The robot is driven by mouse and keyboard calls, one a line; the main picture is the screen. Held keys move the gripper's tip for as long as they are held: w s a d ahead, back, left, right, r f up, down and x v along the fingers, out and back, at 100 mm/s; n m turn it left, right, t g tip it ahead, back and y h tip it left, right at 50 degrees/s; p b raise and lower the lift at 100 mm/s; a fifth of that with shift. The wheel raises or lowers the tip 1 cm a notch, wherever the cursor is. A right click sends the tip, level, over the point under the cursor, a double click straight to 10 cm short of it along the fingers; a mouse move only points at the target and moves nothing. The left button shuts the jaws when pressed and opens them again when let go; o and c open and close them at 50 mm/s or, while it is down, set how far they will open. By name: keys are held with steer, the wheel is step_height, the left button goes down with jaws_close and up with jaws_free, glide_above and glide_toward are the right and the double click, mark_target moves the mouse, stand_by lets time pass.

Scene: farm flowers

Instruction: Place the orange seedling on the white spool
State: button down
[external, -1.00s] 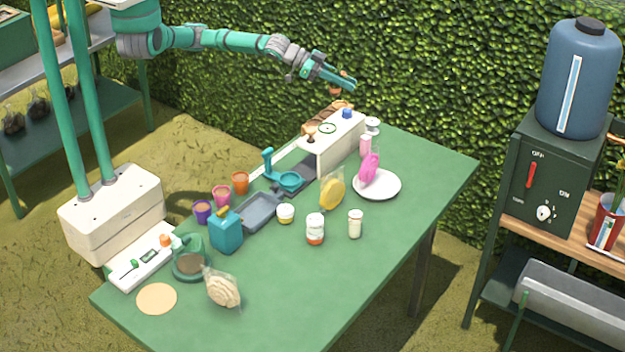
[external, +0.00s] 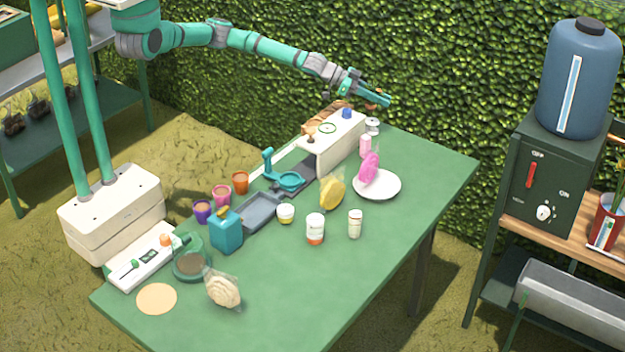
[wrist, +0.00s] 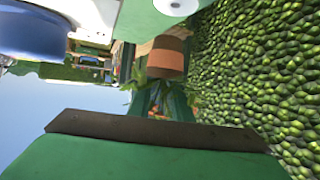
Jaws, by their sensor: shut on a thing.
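My gripper (external: 378,98) is above the far end of the green table (external: 290,290), near the hedge. In the wrist view my gripper (wrist: 160,102) is shut on the orange seedling (wrist: 166,60), an orange-brown pot with green leaves beside the fingers. The pot appears tipped in that view, and where the fingers touch it is partly hidden. I cannot make the seedling out in the external view. The white spool (external: 373,122) stands at the table's far corner, just below the gripper. Its round white end with a dark centre (wrist: 176,4) shows at the wrist view's top edge.
A white box (external: 335,142) with a blue knob (external: 347,113) stands left of the spool. A pink bottle (external: 366,145) and a white plate (external: 377,185) are in front of it. The hedge (external: 440,90) is close behind. The table's right side is clear.

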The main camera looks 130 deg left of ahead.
steer(key=shift+w+a+f, duration=0.15)
steer(key=shift+f, duration=0.9)
steer(key=shift+w+a+f, duration=0.15)
steer(key=shift+f, duration=0.9)
steer(key=shift+f, duration=0.15)
steer(key=c, duration=1.6)
jaws_free()
steer(key=v, duration=1.2)
